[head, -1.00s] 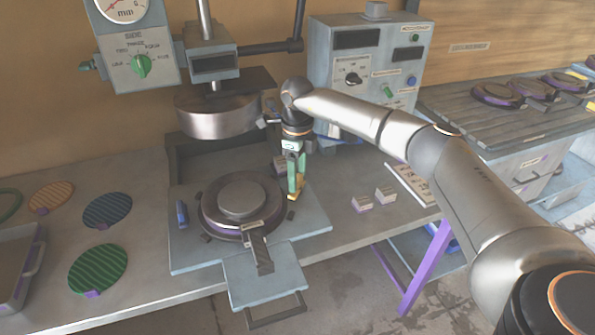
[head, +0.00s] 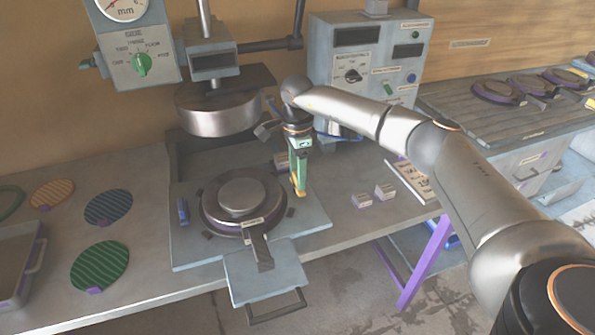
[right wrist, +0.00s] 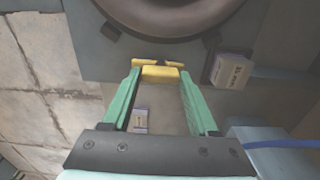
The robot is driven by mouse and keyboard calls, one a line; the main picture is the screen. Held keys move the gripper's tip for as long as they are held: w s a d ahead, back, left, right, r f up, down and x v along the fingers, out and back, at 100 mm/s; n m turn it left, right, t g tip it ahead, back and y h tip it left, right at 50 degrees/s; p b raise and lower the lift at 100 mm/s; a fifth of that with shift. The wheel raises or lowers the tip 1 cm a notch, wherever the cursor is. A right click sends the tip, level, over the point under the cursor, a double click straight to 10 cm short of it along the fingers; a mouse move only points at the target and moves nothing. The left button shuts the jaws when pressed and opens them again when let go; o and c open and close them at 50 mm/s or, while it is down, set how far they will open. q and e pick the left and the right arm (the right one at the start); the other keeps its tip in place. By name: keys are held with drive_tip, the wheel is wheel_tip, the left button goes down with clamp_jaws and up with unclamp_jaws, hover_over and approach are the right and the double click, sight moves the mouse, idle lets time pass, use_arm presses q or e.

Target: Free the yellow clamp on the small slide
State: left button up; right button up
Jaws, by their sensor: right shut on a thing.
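The yellow clamp (head: 299,190) is a small yellow piece at the right edge of the grey-blue plate (head: 305,222) below the press. My right gripper (head: 298,178), with green fingers, points down at it. In the right wrist view the yellow clamp (right wrist: 160,74) sits between the fingertips of my right gripper (right wrist: 159,75), which is shut on it. A blue clamp-like piece (head: 183,211) stands at the plate's left edge. A round dark mould (head: 242,203) lies in the middle. A small slide with a handle (head: 265,280) sticks out at the front. My left gripper is not in view.
The press head (head: 217,110) hangs above and behind the mould. A control box (head: 365,62) stands behind my right arm. Two small blocks (head: 374,197) lie on the bench right of the plate. Coloured discs (head: 98,268) and a grey bin (head: 18,262) are at the left.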

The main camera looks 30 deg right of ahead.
idle(0.6)
drive_tip(key=o, duration=1.1)
wheel_tip(320, 180, up, 13)
drive_tip(key=shift+f+b, duration=0.15)
drive_tip(key=shift+b, duration=0.15)
